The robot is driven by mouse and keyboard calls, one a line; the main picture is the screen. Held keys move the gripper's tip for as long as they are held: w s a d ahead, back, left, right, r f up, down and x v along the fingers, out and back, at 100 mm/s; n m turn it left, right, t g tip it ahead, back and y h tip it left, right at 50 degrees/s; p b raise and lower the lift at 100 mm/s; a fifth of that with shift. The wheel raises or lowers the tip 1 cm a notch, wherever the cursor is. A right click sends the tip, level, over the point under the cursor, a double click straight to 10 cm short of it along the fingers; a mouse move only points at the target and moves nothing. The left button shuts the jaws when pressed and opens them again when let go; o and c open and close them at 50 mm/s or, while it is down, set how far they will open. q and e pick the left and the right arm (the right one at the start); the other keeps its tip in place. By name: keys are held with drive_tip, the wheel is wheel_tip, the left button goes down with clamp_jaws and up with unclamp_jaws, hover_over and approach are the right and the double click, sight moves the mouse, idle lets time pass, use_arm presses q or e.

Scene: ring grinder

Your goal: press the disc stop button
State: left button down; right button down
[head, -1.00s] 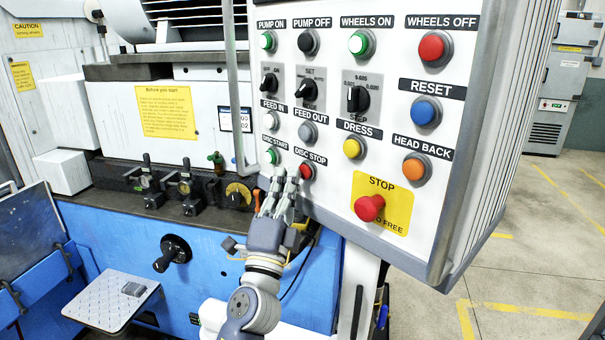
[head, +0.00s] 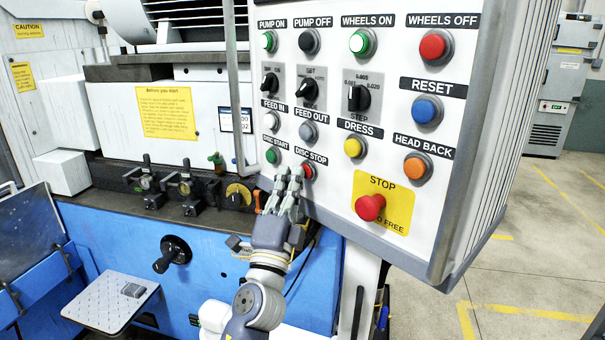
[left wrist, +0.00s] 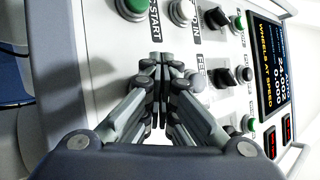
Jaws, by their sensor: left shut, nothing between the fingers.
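The red DISC STOP button (head: 308,171) is at the bottom of the second column on the slanted white control panel, under its black label. My left gripper (head: 289,174) is shut and empty, its fingertips just left of the button at the panel's lower left edge. I cannot tell whether they touch the panel. In the left wrist view the shut fingers (left wrist: 162,66) point at the panel, and the red button does not show, perhaps hidden behind them. The green DISC START button (head: 272,156) is up and left of the fingertips. My right gripper is not in view.
The grey FEED OUT button (head: 308,132) is above DISC STOP, and the yellow DRESS button (head: 354,147) is to the right. A red STOP mushroom button (head: 370,207) stands out lower right. The wrist view shows a display (left wrist: 271,66) reading WHEELS AT SPEED.

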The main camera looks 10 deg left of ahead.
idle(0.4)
use_arm(q)
drive_tip(key=shift+s+a, duration=0.4)
drive_tip(key=shift+s, duration=0.35)
drive_tip(key=shift+p, duration=0.3)
drive_tip(key=s+a, duration=0.1)
drive_tip(key=s, duration=0.1)
drive_tip(key=s+a+p, duration=0.1)
drive_tip(key=s+a, duration=0.1)
idle(0.5)
